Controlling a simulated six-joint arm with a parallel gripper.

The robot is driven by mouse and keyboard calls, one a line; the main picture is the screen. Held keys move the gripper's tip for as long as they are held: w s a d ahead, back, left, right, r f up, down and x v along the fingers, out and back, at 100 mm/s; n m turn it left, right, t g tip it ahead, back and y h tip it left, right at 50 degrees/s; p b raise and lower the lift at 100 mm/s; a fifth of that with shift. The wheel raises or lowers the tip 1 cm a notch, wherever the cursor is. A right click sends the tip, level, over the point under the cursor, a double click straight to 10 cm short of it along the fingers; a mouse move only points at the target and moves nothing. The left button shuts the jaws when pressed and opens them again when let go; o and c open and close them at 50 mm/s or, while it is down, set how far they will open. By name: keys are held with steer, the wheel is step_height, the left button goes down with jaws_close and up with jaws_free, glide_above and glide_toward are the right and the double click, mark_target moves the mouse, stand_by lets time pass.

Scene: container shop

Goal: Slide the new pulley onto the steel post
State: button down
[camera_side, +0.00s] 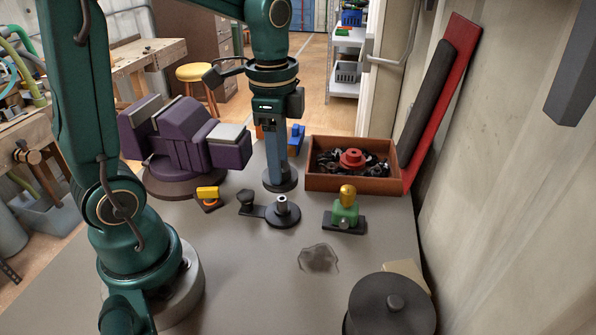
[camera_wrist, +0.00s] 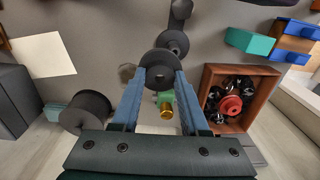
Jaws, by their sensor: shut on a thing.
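My gripper (camera_side: 279,172) points down and is shut on a dark grey round pulley (camera_side: 281,183), held flat at the fingertips. In the wrist view the pulley (camera_wrist: 160,66) sits between the two blue fingers. The short steel post (camera_side: 282,203) stands upright on a round black base (camera_side: 283,216), joined by an arm to a black knob (camera_side: 246,199). In the side view the pulley appears just above and behind the post, apart from it. In the wrist view the post (camera_wrist: 173,46) shows just beyond the pulley's edge. The exact height gap cannot be told.
A green fixture with a brass knob (camera_side: 345,213) stands right of the post. A wooden box (camera_side: 356,184) holds black parts and a red pulley (camera_side: 352,158).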

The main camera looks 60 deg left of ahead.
steer(key=shift+w+a+f, duration=0.25)
steer(key=shift+w+a, duration=0.2)
steer(key=shift+a, duration=0.05)
steer(key=shift+w+a+f, duration=0.2)
steer(key=shift+w+a, duration=0.2)
steer(key=shift+a, duration=0.1)
steer(key=shift+a+f, duration=0.2)
steer(key=shift+f, duration=0.05)
steer(key=shift+n, duration=0.3)
steer(key=shift+f, duration=2.05)
steer(key=shift+f, duration=1.25)
steer(key=shift+c, duration=1.7)
jaws_free()
steer(key=shift+r, duration=3.55)
